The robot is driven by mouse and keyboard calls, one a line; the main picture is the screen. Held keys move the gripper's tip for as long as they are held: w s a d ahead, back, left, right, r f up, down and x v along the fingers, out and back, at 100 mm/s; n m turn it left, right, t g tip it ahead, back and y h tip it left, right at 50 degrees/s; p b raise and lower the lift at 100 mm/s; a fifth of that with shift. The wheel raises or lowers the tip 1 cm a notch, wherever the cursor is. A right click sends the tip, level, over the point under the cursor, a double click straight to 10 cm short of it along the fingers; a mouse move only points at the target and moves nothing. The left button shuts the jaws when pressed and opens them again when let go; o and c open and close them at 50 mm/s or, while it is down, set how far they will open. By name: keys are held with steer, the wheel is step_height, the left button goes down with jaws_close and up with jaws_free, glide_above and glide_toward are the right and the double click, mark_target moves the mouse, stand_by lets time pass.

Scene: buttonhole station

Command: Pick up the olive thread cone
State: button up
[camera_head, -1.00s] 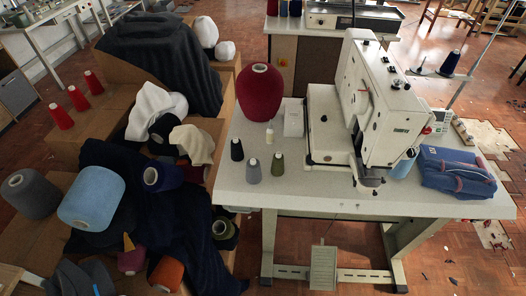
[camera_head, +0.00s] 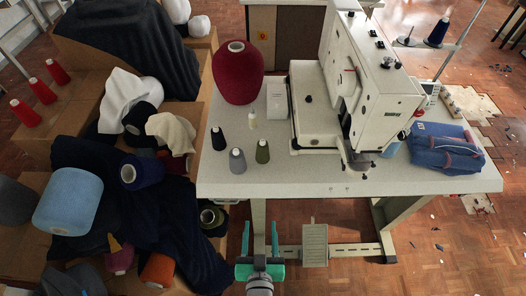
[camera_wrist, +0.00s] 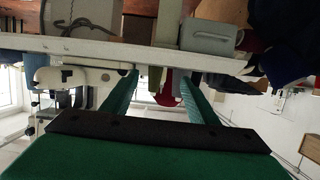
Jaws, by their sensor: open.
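The olive thread cone (camera_head: 262,151) stands upright on the white table (camera_head: 350,184) near its left front, right of a grey cone (camera_head: 237,161). My gripper (camera_head: 260,225) is open and empty, in front of the table's near edge and apart from the cone in the head view. In the wrist view, which appears upside down, the open green fingers (camera_wrist: 158,76) frame a small olive shape (camera_wrist: 155,78), seemingly the cone beyond the tips, with the large red cone (camera_wrist: 166,92) behind it.
A navy cone (camera_head: 218,138) and a small cream cone (camera_head: 252,120) stand close to the olive one. The large red cone (camera_head: 238,75) and a white box (camera_head: 277,100) stand behind. The white sewing machine (camera_head: 350,90) rises on the right. Cloth-covered boxes (camera_head: 110,180) crowd the left.

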steer(key=w+r, duration=0.2)
steer(key=w, duration=1)
steer(key=g, duration=0.1)
glide_toward(261, 147)
steer(key=x, duration=1)
steer(key=shift+w, duration=0.25)
steer(key=x, duration=0.3)
steer(key=shift+w+d+f, duration=0.25)
steer(key=shift+d+f, duration=0.05)
steer(key=shift+f, duration=0.2)
steer(key=shift+w+f, duration=0.25)
steer(key=shift+w, duration=0.4)
steer(key=c, duration=1.1)
steer(key=shift+c, duration=0.2)
